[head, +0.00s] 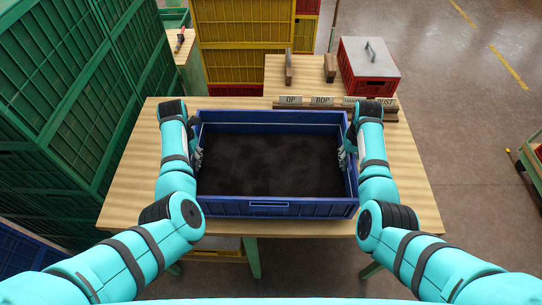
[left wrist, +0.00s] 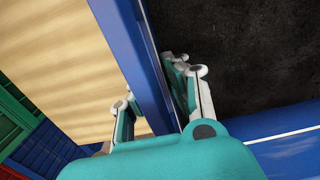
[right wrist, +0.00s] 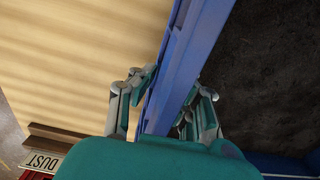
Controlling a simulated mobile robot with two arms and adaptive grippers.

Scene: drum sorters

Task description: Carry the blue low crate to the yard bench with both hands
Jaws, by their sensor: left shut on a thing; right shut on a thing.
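The blue low crate (head: 268,208) is over the wooden bench in front of me, in the middle of the head view. It is level, and dark, soil-like material covers its floor. My left gripper (head: 197,152) is shut on the crate's left wall, one finger inside and one outside; the wall also shows in the left wrist view (left wrist: 150,70). My right gripper (head: 346,158) is shut on the right wall in the same way, seen in the right wrist view (right wrist: 180,75). I cannot tell whether the crate touches the bench top. I cannot tell which bench is the yard bench.
The bench top (head: 130,190) has bare wood left and right of the crate. Label blocks (head: 322,101) line its back edge. A red box with a grey lid (head: 370,68) stands behind at right. Green crates (head: 75,80) stack at left, yellow crates (head: 245,45) behind. Open floor lies right.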

